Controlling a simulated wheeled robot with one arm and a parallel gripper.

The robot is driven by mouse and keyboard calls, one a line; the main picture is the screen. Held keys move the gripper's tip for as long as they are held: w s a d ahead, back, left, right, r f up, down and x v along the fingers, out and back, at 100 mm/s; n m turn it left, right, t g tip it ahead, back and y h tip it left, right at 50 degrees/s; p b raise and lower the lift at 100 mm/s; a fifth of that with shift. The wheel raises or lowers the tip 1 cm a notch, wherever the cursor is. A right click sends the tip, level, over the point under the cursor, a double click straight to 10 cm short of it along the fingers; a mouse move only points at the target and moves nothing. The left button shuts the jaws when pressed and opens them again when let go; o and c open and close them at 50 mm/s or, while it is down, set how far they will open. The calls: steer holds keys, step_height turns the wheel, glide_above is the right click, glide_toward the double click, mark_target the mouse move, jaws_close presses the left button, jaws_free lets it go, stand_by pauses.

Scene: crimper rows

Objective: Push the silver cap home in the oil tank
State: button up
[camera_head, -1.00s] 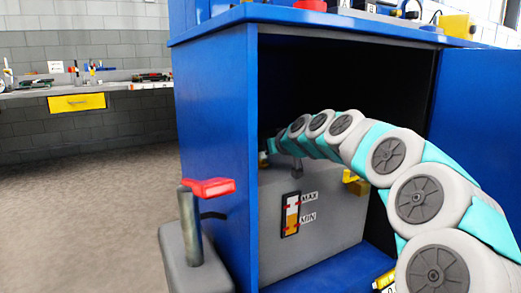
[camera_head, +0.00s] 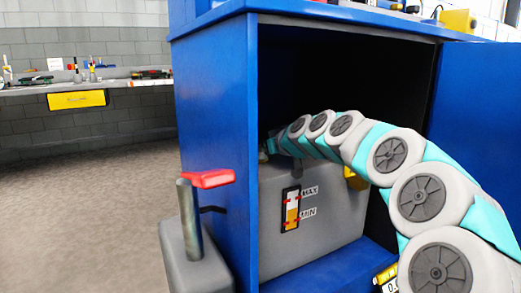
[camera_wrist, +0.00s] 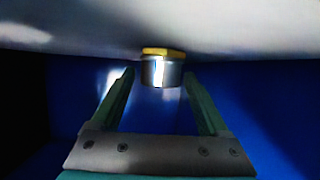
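The grey oil tank (camera_head: 330,215) stands inside the blue cabinet, with a MAX/MIN level gauge (camera_head: 291,209) on its front. In the wrist view the silver cap (camera_wrist: 161,73) sits against a yellow ring (camera_wrist: 163,51) on the pale tank surface, which fills the top of that picture. I cannot tell how deep the cap sits. My gripper (camera_wrist: 160,73) is open, with its two fingers apart and the cap lined up between their tips. A gap shows on each side of the cap. In the head view my arm hides the cap.
The cabinet's side wall (camera_head: 215,150) stands left of the tank, and the blue door (camera_head: 480,120) is open at right. A red-handled lever (camera_head: 210,179) stands outside at left. A yellow part (camera_head: 355,179) is at the tank's right. A workbench (camera_head: 120,82) is far left.

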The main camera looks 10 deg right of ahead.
steer(key=shift+o, duration=0.5)
steer(key=shift+s+r, duration=0.1)
steer(key=shift+s, duration=0.05)
steer(key=p+v, duration=0.1)
steer(key=v, duration=0.6)
steer(key=shift+s+d+r, duration=0.1)
steer(key=shift+s+d, duration=0.05)
steer(key=shift+s, duration=0.05)
